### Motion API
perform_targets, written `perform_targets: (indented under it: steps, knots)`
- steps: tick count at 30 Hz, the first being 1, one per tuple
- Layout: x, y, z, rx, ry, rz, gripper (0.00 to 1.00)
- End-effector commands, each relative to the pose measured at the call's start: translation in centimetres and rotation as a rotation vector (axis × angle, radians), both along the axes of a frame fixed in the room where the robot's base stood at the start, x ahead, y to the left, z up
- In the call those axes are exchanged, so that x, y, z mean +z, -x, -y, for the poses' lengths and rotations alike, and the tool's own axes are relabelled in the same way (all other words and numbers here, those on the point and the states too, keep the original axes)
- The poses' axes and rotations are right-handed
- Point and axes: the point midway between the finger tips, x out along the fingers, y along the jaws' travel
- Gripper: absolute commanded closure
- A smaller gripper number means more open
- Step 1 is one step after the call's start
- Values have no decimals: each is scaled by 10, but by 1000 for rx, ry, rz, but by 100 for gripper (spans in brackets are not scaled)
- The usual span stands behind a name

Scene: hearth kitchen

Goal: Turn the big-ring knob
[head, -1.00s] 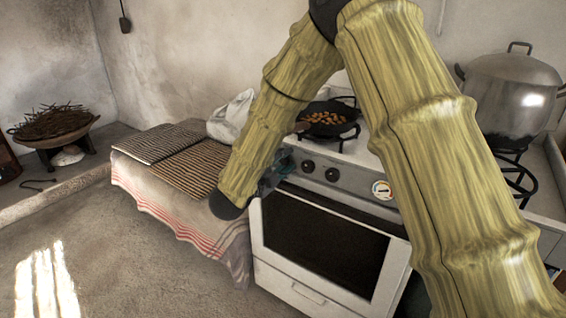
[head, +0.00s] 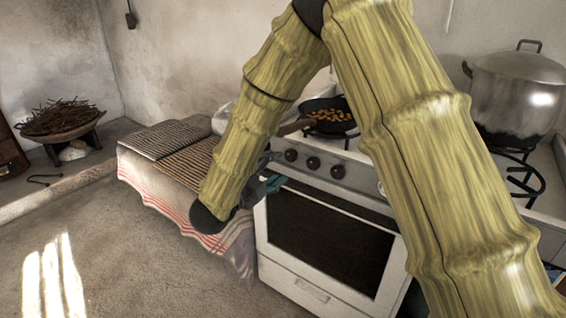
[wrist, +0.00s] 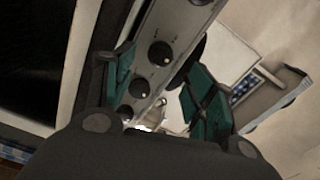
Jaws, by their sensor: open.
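The stove's front control panel (head: 362,178) carries a row of dark round knobs. Three show in the head view: a left knob (head: 291,155), a middle knob (head: 313,162) and a right knob (head: 338,171). I cannot tell which one is for the big ring. My gripper (head: 268,183) is at the panel's left end, partly hidden by my arm. In the wrist view my gripper (wrist: 160,82) is open, with its teal fingers on either side of the knob row. A near knob (wrist: 125,112), a middle knob (wrist: 139,88) and a far knob (wrist: 159,53) show there; no grip on any is visible.
A pan (head: 330,116) of food sits on the stove top, its handle pointing left towards my arm. A large pot (head: 515,92) stands at the right. The oven door (head: 328,238) is shut. A cloth-covered bench (head: 150,185) with racks adjoins the stove's left side.

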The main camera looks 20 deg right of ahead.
Motion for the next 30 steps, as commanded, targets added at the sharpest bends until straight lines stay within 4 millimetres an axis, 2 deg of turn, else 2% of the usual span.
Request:
perform_targets:
  steps: [4,9,23,26,29,30]
  knots:
    - [0,15,-20,2,1,0,44]
    - [0,25,-33,0,1,1,44]
    - [0,30,-38,1,0,-2,44]
    - [-10,28,-36,18,8,-28,44]
    - [-39,25,-29,72,28,-110,44]
    - [-56,24,-26,105,41,-159,44]
